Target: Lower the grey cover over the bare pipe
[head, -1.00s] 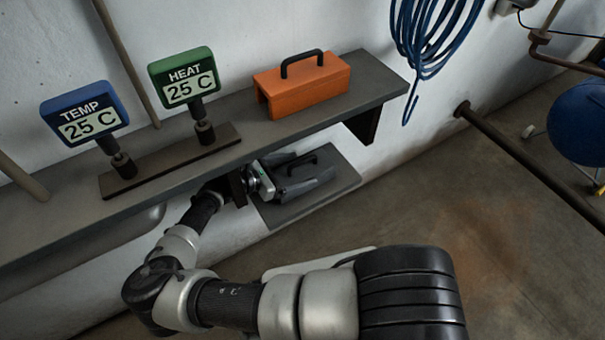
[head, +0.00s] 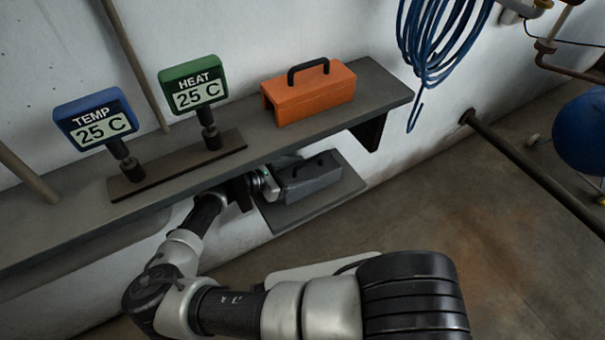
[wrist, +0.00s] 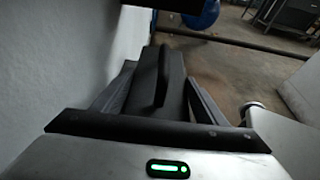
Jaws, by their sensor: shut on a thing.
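The grey cover (head: 318,183), a box shape with a black handle on top, sits on a low dark grey shelf (head: 290,216) under the workbench. It also fills the middle of the wrist view (wrist: 178,88). My gripper (head: 284,184) reaches it from the left and is shut on it. In the wrist view its fingers (wrist: 158,92) lie along both sides of the cover. A bare brown pipe (head: 535,172) runs from the wall to the right edge, well apart from the cover. The cover's underside is hidden.
Above my gripper is the bench (head: 215,160), with an orange cover (head: 308,95) and the TEMP (head: 97,118) and HEAT (head: 193,88) displays. A blue hose (head: 432,50) hangs on the wall, and a blue tank (head: 582,135) stands at right. The floor between is clear.

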